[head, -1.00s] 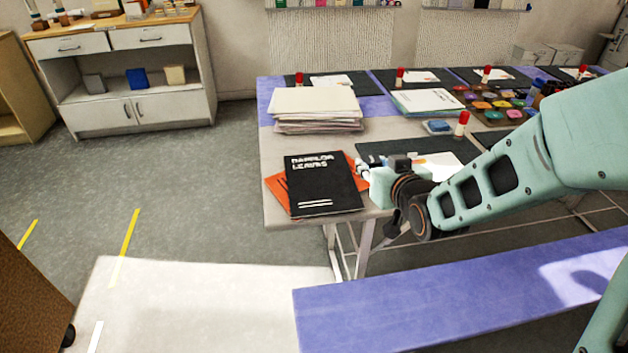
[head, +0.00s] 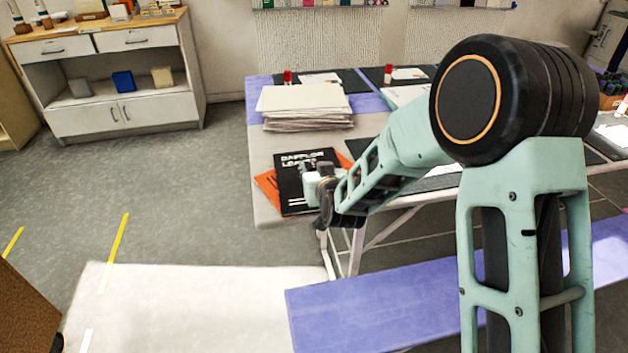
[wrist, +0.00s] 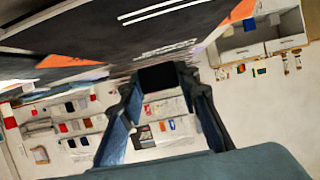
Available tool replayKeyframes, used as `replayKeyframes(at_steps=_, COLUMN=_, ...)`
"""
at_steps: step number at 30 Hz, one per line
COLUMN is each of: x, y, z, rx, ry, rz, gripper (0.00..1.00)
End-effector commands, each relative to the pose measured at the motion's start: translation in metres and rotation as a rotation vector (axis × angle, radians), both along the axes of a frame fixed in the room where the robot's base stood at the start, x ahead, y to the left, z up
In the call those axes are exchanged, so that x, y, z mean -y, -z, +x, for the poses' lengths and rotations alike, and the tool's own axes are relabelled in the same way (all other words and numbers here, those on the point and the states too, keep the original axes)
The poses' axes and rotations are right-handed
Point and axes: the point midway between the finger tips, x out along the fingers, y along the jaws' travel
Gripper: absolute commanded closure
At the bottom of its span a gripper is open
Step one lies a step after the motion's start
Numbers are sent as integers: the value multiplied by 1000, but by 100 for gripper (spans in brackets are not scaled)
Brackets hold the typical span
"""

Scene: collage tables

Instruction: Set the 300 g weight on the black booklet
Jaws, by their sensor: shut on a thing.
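The black booklet (head: 292,170) lies on orange booklets (head: 267,184) at the table's near left corner. Its dark cover with white lines also fills the top of the wrist view (wrist: 170,22). My gripper (wrist: 160,85) is shut on a small dark block, which I take to be the 300 g weight (wrist: 158,77). In the head view the gripper (head: 312,185) is over the right part of the booklet and hides some of it. I cannot make out the weight there, nor tell whether it touches the cover.
A stack of pale paper (head: 305,103) stands behind the booklet. Dark mats and red-capped sticks (head: 388,74) are farther back. A purple bench (head: 390,300) runs along the near side.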

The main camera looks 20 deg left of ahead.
Motion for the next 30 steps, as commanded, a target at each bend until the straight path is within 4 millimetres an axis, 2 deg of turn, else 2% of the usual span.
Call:
replayKeyframes(at_steps=3, x=-1, y=19, z=0, rx=-1, ry=0, rz=-1, gripper=100)
replayKeyframes(at_steps=6, x=-2, y=30, z=0, rx=1, ry=-1, rz=0, gripper=100)
replayKeyframes(at_steps=18, x=-2, y=35, z=0, rx=3, ry=-1, rz=1, gripper=100)
replayKeyframes(at_steps=19, x=-1, y=34, z=0, rx=0, ry=-1, rz=0, gripper=67)
replayKeyframes(at_steps=23, x=-1, y=34, z=0, rx=0, ry=-1, rz=0, gripper=53)
replayKeyframes(at_steps=30, x=-1, y=34, z=0, rx=0, ry=-1, rz=0, gripper=53)
